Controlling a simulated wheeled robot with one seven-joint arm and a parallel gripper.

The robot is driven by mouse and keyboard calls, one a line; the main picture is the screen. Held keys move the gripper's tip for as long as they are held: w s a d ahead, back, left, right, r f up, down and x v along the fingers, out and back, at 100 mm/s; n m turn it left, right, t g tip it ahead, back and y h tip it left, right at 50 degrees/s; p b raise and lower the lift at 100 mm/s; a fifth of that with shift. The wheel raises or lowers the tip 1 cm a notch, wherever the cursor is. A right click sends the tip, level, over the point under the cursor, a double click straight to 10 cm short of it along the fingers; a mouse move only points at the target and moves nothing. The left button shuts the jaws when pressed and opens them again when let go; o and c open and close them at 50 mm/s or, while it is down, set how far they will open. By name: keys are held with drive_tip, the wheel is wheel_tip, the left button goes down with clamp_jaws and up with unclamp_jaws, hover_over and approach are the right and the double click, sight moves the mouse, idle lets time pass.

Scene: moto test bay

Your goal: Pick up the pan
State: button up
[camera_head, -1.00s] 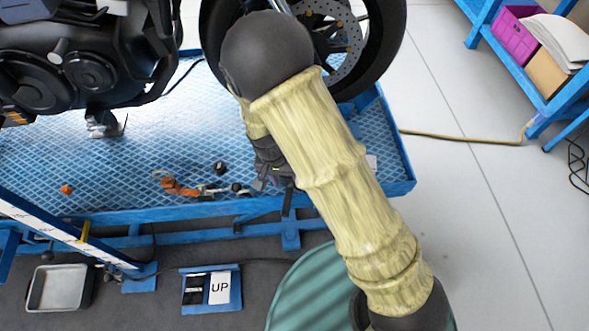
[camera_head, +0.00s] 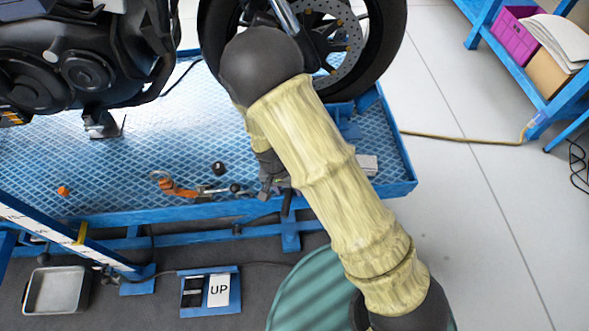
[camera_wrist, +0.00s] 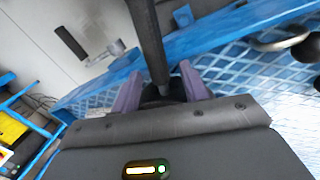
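A grey rectangular metal pan (camera_head: 57,291) lies on the dark floor at the lower left of the head view, in front of the blue platform. It looks empty. My gripper (camera_head: 270,188) is over the platform's front edge, well to the right of the pan and apart from it. In the wrist view, the two purple fingers of my gripper (camera_wrist: 160,78) stand apart. A dark bar (camera_wrist: 148,35) shows between them, with narrow gaps at its sides; I cannot tell what it belongs to. The pan is not visible in the wrist view.
The blue platform (camera_head: 60,160) carries a motorcycle (camera_head: 75,60) and small loose parts, including an orange tool (camera_head: 178,189). A blue post (camera_head: 65,230) slants behind the pan. A blue pedal box (camera_head: 210,290) marked UP and a green round thing (camera_head: 310,300) stand right of the pan.

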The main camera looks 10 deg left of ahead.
clamp_jaws()
drive_tip(key=shift+r, duration=0.1)
wheel_tip(320, 180, up, 10)
drive_tip(key=p, duration=0.2)
idle(0.7)
